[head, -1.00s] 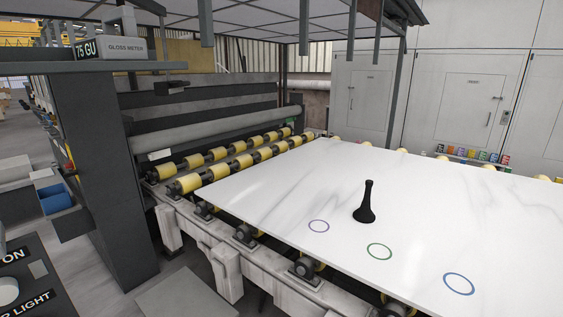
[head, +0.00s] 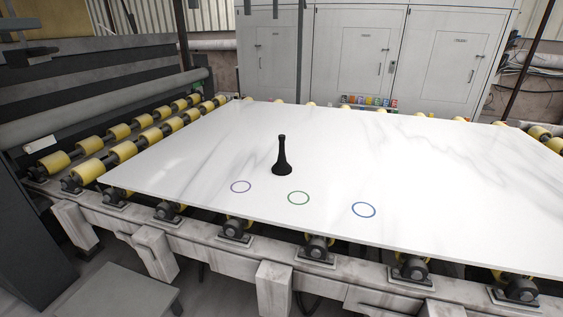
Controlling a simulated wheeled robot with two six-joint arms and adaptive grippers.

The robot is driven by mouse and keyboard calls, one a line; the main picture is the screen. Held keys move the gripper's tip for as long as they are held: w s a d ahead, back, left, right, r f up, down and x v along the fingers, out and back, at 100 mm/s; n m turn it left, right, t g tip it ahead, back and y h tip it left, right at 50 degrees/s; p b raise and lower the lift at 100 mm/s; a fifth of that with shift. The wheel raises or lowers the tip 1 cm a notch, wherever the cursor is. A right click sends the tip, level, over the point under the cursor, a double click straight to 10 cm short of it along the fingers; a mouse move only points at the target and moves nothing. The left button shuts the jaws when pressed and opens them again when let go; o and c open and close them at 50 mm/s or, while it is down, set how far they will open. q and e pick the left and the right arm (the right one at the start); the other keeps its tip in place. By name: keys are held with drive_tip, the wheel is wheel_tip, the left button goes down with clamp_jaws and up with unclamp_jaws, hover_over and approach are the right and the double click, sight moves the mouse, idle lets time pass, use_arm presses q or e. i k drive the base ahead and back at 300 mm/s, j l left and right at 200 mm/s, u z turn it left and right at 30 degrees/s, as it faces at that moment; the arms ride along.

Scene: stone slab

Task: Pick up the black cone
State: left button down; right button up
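The black cone (head: 282,158) stands upright on the white marble slab (head: 420,170), left of the slab's middle. It has a wide round base and a narrow neck with a small knob on top. Three ring marks lie on the slab in front of it: a purple ring (head: 241,187), a green ring (head: 298,198) and a blue ring (head: 364,210). The cone is just behind the purple and green rings and touches neither. Neither of my grippers shows in the head view.
The slab rests on a roller conveyor with yellow rollers (head: 120,152). A dark machine with a long grey roller (head: 110,103) stands at the left. Grey cabinets (head: 360,55) and several small coloured items (head: 368,101) are behind the slab. The slab's right side is clear.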

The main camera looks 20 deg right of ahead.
sight(282, 168)
drive_tip(key=i+j+z, duration=0.1)
drive_tip(key=i+z, duration=0.15)
drive_tip(key=i, duration=0.25)
drive_tip(key=i+j+z, duration=0.25)
drive_tip(key=i, duration=0.3)
drive_tip(key=i+j+z, duration=0.25)
drive_tip(key=i, duration=0.25)
